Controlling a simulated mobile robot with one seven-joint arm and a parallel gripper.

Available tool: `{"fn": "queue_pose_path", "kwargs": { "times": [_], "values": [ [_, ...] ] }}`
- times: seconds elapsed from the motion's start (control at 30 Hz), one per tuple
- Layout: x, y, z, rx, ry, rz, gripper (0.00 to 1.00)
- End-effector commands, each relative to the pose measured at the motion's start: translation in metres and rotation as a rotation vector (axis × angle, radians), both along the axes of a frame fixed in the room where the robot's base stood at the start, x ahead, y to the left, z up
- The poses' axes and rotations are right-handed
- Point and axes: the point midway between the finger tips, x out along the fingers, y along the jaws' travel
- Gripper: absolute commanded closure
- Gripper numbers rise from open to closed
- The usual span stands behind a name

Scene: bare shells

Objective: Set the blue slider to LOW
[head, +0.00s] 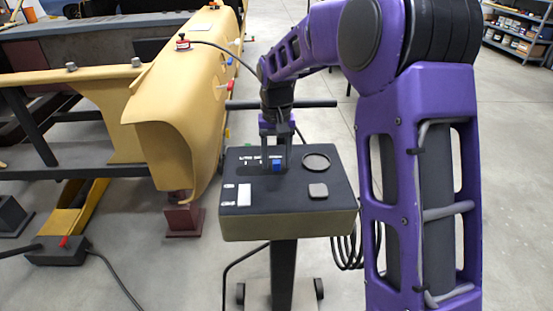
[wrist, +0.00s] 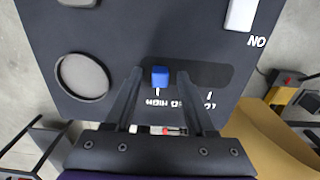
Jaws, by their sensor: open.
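The blue slider (head: 277,165) sits on the dark top of the control box (head: 290,225). In the wrist view the blue slider (wrist: 160,76) is in line with the mark above the upside-down HIGH label, towards the left part of its dark slot (wrist: 212,74). The LOW end of the slot is to the right there, with its label (wrist: 210,105) partly hidden by a finger. My gripper (head: 276,150) is open over the box. In the wrist view its fingertips (wrist: 160,72) stand either side of the slider, with a gap on each side.
A tan curved shell (head: 170,120) stands close on the left. Cables (head: 350,250) hang beside the pedestal.

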Motion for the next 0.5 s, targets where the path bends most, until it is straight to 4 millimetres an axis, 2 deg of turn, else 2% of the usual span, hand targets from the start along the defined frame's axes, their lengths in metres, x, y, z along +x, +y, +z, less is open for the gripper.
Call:
{"fn": "queue_pose_path", "kwargs": {
  "times": [0.1, 0.13, 0.4, 0.5],
  "values": [
    [0.0000, 0.0000, 0.0002, 0.000, 0.000, 0.000, 0.45],
    [0.0001, 0.0000, 0.0002, 0.000, 0.000, 0.000, 0.49],
    [0.0002, -0.0001, 0.0004, 0.000, 0.000, 0.000, 0.97],
    [0.0002, -0.0001, 0.0004, 0.000, 0.000, 0.000, 1.00]
  ]
}}
